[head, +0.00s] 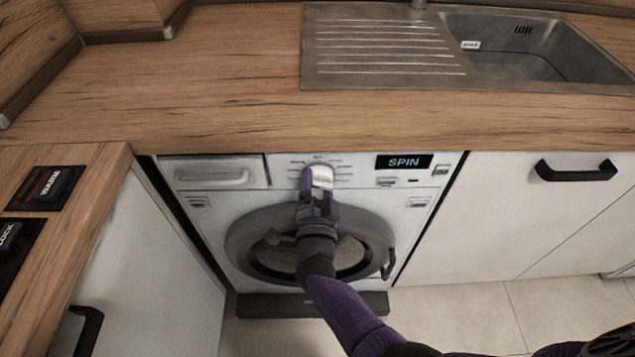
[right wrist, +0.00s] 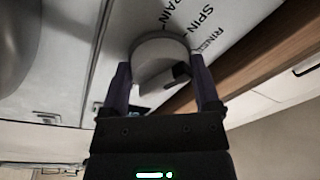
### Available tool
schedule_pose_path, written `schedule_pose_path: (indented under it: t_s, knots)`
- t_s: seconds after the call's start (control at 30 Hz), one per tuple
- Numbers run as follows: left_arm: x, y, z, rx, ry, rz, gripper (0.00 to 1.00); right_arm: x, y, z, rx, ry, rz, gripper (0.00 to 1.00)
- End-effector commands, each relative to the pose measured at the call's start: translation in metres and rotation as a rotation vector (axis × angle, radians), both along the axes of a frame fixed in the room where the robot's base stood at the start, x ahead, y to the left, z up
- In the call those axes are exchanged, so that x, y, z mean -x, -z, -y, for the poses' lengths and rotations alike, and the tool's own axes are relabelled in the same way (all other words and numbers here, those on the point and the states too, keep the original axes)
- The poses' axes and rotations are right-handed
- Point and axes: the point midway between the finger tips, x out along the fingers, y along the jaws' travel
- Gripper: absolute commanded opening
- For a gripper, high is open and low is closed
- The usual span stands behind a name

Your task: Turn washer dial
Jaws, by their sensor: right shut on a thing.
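The white washer (head: 205,225) sits under the wooden counter, with a grey round door in its front. Its dial (head: 322,172) is at the top middle of the panel, ringed by small printed labels. The display (head: 404,162) right of it reads SPIN. My right gripper (head: 318,187) reaches up in front of the door and is shut on the dial. In the right wrist view the two fingers (right wrist: 161,78) sit on either side of the rounded dial (right wrist: 158,50). The labels SPIN and RINSE show beside it; others are partly hidden. My left gripper is not in view.
A detergent drawer (head: 211,175) is left of the dial. The counter edge (head: 300,135) overhangs close above the panel. A steel sink (head: 530,50) is at the back right. White cupboards with black handles (head: 577,170) flank the washer. The counter above is clear.

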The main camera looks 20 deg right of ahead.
Motion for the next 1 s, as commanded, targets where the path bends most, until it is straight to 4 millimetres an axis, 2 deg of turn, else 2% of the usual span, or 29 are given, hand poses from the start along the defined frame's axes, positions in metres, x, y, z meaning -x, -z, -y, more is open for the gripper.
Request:
schedule_pose_path:
  t_s: [0.33, 0.87, 0.9, 1.0]
  knots:
    - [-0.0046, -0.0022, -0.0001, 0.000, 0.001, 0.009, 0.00, 0.0008, 0.0020, -0.0002, 0.119, -0.002, -0.039, 0.21]
    - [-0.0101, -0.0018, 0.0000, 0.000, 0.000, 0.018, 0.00, 0.0009, 0.0025, -0.0001, 0.141, -0.002, -0.046, 0.20]
    - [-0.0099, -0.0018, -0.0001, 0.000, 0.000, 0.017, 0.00, 0.0009, 0.0025, -0.0001, 0.141, -0.002, -0.046, 0.81]
    - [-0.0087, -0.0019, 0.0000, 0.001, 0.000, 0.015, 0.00, 0.0008, 0.0021, 0.0000, 0.140, -0.002, -0.045, 1.00]
